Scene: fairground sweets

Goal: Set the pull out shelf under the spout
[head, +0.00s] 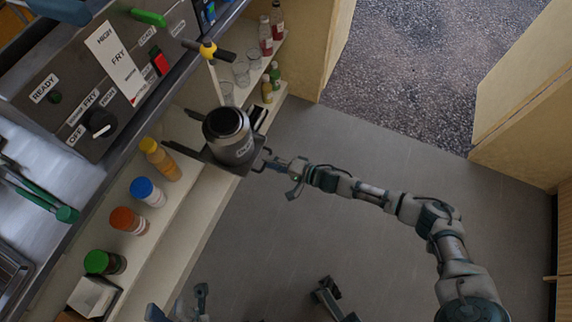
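The dark pull out shelf (238,168) sticks out from the counter front, with dark rails behind it. A round steel pot (232,152) with a dark top and a label stands on it. The pale spout (214,84), under a yellow knob with a dark handle, comes down just behind the pot, above it in the picture. My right gripper (266,162) is at the shelf's right edge; whether its fingers are closed on the edge is too small to tell. My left gripper (178,306) is low at the bottom edge, partly cut off, away from the shelf, its fingers apart.
Glasses and bottles (266,36) stand on the ledge beyond the spout. The fry control panel (98,122) is at upper left. The grey floor (300,240) is open; wooden panels (525,110) stand at right.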

